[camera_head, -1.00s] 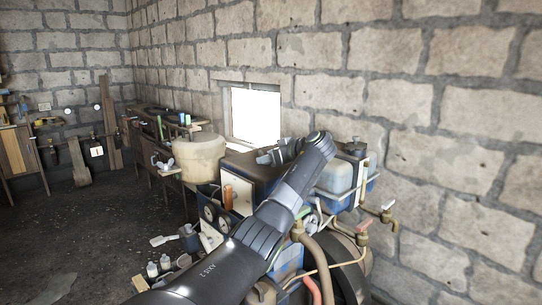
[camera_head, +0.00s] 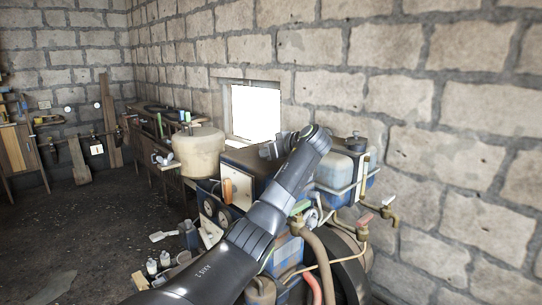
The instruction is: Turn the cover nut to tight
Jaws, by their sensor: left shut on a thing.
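My left arm crosses the view from the bottom and bends at the wrist above the blue engine housing (camera_head: 248,163). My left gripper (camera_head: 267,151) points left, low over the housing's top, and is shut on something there. The fingers are small and dark, and the thing between them is hidden; by its place it appears to be the cover nut. I cannot see how far the nut is turned. My right gripper is not in view.
A blue-and-white tank (camera_head: 340,172) stands right of my wrist, close to the stone wall. Brass taps (camera_head: 384,212) and hoses (camera_head: 318,250) lie to the right of my forearm. A cream container (camera_head: 199,152) stands behind left. The floor at left is mostly clear.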

